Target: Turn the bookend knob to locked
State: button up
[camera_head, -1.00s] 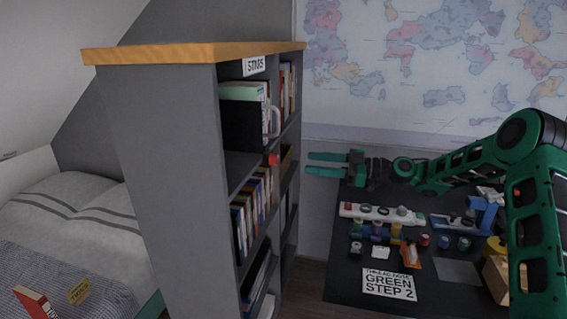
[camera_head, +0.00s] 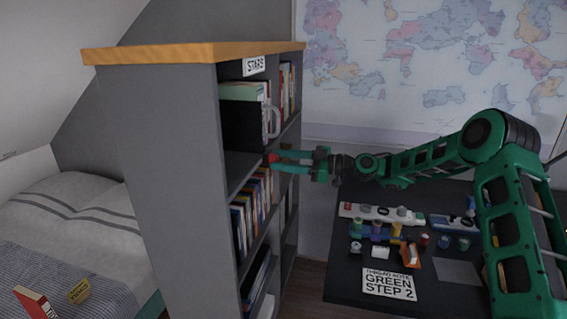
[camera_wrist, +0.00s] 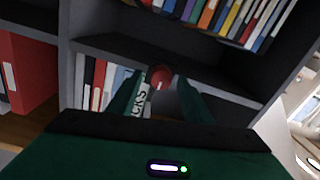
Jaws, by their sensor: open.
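The small red knob (camera_head: 271,158) is at the front edge of the bookcase's middle shelf, below a dark upright block (camera_head: 242,124) beside the books. My gripper (camera_head: 275,161) reaches left from the desk side, with its two green fingers open and their tips at the knob. In the wrist view, the knob (camera_wrist: 160,76) shows between the two fingertips (camera_wrist: 160,84), with a finger on each side. I cannot tell whether the fingers touch it. Any lock marking on the knob is too small to read.
The grey bookcase (camera_head: 170,170) with a wooden top holds several rows of books and a "STARS" label (camera_head: 254,66). A dark desk (camera_head: 340,285) with small items and a "GREEN STEP 2" card (camera_head: 389,284) stands at the right. A bed (camera_head: 75,225) is at the left.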

jog(key=c, duration=1.1)
jog(key=shift+o, duration=0.2)
jog(key=shift+m, duration=0.3)
jog(key=m, duration=0.9)
jog(key=shift+w+d, duration=0.1)
jog(key=m, duration=0.4)
jog(key=shift+f+m, duration=0.1)
jog(key=shift+m, duration=0.3)
jog(key=shift+w+f+m+t, duration=0.1)
jog(key=shift+m+t, duration=0.2)
jog(key=shift+m, duration=1.8)
